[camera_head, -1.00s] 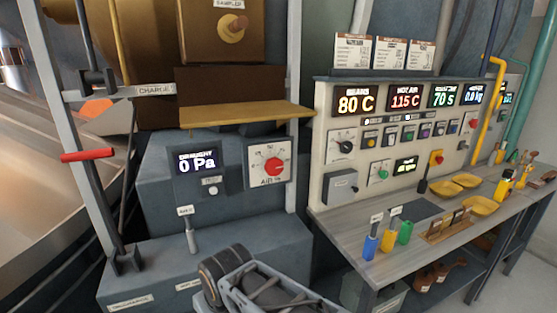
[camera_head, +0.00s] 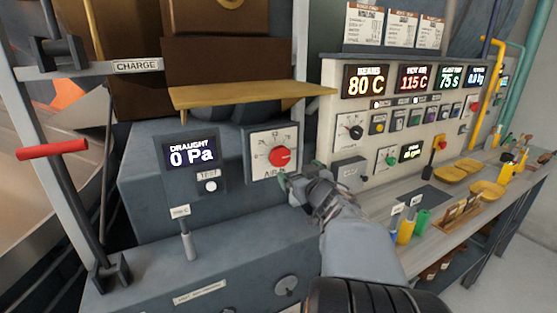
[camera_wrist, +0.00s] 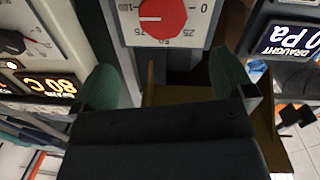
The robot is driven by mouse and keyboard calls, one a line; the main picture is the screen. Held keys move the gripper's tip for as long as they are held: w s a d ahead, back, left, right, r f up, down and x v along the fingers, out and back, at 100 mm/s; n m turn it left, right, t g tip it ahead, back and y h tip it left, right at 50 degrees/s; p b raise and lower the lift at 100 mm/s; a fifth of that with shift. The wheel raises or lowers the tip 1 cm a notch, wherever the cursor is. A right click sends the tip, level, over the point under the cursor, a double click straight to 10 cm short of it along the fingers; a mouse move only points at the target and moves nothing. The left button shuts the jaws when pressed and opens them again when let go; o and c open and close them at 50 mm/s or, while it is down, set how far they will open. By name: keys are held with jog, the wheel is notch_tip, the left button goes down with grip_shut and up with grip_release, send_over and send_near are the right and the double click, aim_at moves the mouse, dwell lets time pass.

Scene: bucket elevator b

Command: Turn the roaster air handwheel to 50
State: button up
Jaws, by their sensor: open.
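The red air handwheel (camera_head: 279,157) sits on a white dial plate marked AIR in the head view. It also shows at the top of the wrist view (camera_wrist: 163,17), upside down, with its scale from 0 through 25 and 75 to 100. A pale line on the wheel lies toward the 100 side there; its exact reading is unclear. My gripper (camera_head: 297,180) is open and empty, just below and right of the dial in the head view. Its green fingertips (camera_wrist: 166,84) stand apart in the wrist view, short of the wheel.
A draught display (camera_head: 192,157) reading 0 Pa is left of the dial. A yellow-brown ledge (camera_head: 245,95) juts out above it. The control panel (camera_head: 335,90) and a grey box (camera_head: 349,171) stand close on the right. A small lever (camera_head: 187,240) rises at lower left.

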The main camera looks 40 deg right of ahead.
aim_at(281, 157)
jog(key=shift+n+t+y, duration=0.3)
jog(key=shift+y, duration=0.1)
jog(key=w, duration=0.4)
jog(key=w+d, duration=0.1)
jog(key=w, duration=0.4)
jog(key=w+d, duration=0.1)
jog(key=w, duration=0.3)
jog(key=shift+w+d+p, duration=0.15)
jog(key=shift+d+p, duration=0.05)
jog(key=shift+p, duration=0.1)
jog(key=c, duration=0.9)
